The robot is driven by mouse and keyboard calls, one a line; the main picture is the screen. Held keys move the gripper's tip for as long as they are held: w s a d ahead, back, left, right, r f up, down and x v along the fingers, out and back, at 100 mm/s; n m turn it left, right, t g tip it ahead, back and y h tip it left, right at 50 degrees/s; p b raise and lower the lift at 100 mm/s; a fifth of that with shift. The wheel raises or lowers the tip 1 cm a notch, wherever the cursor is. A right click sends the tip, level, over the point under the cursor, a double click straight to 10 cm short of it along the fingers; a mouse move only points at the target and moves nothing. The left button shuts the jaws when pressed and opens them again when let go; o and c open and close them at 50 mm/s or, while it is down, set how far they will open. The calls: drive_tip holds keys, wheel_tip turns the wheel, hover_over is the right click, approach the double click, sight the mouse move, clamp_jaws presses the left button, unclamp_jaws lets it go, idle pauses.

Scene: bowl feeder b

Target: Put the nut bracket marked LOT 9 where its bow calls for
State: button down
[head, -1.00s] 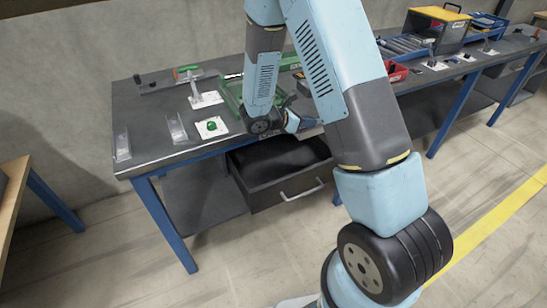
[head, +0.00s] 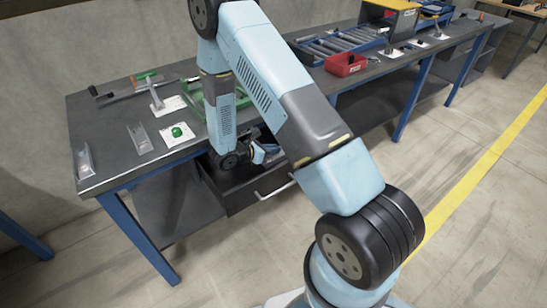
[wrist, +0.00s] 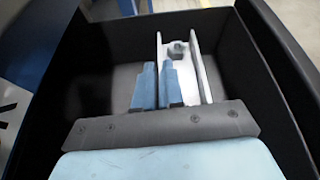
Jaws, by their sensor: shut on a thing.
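A pale grey nut bracket (wrist: 199,70) stands in the open black drawer (wrist: 110,60) in the wrist view. It has two upright walls and a nut (wrist: 177,50) between them near its far end. No LOT mark or bow is readable on it. My gripper (wrist: 158,88) has its two blue fingers closed around the bracket's left wall, inside the drawer. In the head view my gripper (head: 262,151) is low at the drawer (head: 240,195) under the bench; its fingertips and the bracket cannot be made out there.
On the bench (head: 110,118) stand two clear channel-shaped pieces (head: 140,137), a green knob (head: 177,132) on a white plate, a lever (head: 155,98) and a green tray (head: 195,105). A red bin (head: 345,64) is farther right. The drawer walls surround my gripper closely.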

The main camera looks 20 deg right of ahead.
sight(272, 157)
drive_tip(key=shift+f, duration=2)
drive_tip(key=c, duration=1.2)
unclamp_jaws()
drive_tip(key=shift+c, duration=0.2)
drive_tip(key=shift+a, duration=0.1)
